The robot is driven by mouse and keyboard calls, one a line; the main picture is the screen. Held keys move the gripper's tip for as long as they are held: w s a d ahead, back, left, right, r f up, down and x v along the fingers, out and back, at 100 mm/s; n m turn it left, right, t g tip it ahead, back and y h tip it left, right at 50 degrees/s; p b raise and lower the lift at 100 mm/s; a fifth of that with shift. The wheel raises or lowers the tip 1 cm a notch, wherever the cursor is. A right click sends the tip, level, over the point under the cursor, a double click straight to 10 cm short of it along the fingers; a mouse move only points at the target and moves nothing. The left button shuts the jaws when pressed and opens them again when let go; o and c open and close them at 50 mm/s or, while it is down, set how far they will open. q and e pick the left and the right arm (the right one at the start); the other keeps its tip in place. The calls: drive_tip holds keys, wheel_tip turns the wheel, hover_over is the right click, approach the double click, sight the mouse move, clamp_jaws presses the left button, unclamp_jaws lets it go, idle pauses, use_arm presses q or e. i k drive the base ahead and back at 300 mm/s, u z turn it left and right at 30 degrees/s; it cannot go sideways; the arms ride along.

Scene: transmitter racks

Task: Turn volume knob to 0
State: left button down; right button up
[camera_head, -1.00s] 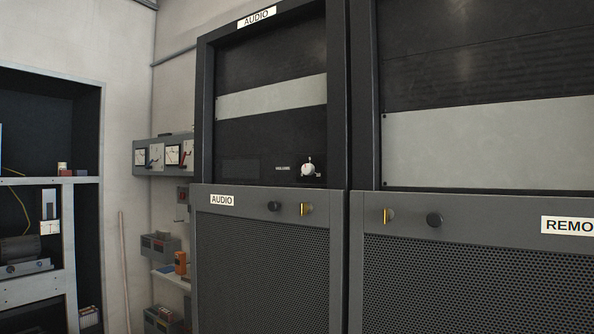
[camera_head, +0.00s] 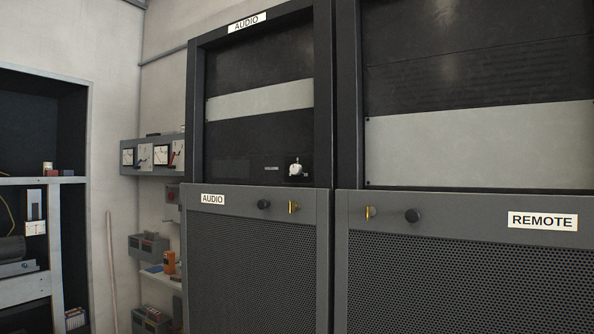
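The volume knob (camera_head: 296,169) is a small white knob on the black panel of the AUDIO rack (camera_head: 322,100), just right of the small VOLUME lettering. Its pointer looks roughly upright, but the scale marks are too small to read. Neither of my grippers shows in the head view, and nothing touches the knob.
Below the knob, a grey mesh door has a black knob (camera_head: 264,204) and a brass latch (camera_head: 293,207). The REMOTE rack (camera_head: 480,143) stands at the right. A meter box (camera_head: 152,155) hangs on the left wall, and an open cabinet (camera_head: 40,182) stands at far left.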

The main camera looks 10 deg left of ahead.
sight(296, 169)
drive_tip(key=z, duration=0.55)
drive_tip(key=k, duration=1.2)
drive_tip(key=z, duration=0.5)
drive_tip(key=i, duration=0.9)
drive_tip(key=u, duration=0.65)
drive_tip(key=i, duration=0.85)
drive_tip(key=u, duration=0.9)
